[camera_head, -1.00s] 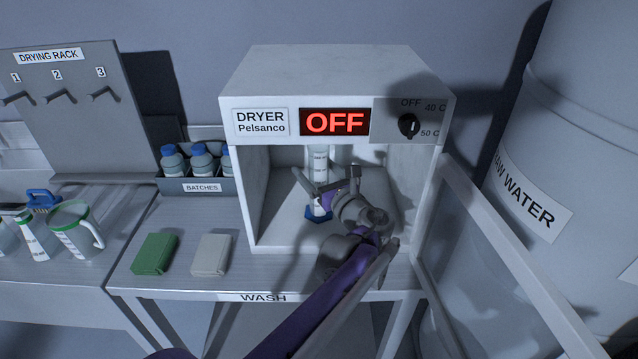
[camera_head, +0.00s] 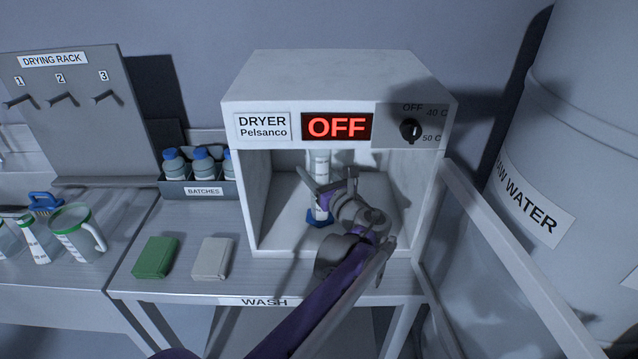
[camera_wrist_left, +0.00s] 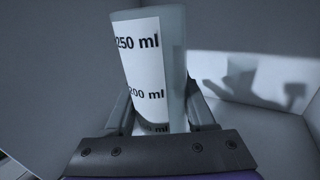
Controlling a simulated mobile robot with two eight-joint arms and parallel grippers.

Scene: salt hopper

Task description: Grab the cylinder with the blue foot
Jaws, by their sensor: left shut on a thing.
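The cylinder (camera_head: 320,166) with the blue foot (camera_head: 319,218) stands upright inside the open dryer (camera_head: 262,205). My left gripper (camera_head: 326,186) reaches into the dryer and is shut on the cylinder's body, above the foot. In the left wrist view the cylinder (camera_wrist_left: 178,60) rises between the two fingers, with its white 250 ml and 200 ml label facing the camera. Its lower part and foot are hidden there. In the head view the dryer's front panel hides the cylinder's top. My right gripper is not in view.
The dryer's clear door (camera_head: 500,265) stands open at the right, beside the raw water tank (camera_head: 575,130). A green block (camera_head: 155,257) and a grey block (camera_head: 212,257) lie on the table left of the dryer. Blue-capped bottles (camera_head: 203,163) stand behind them.

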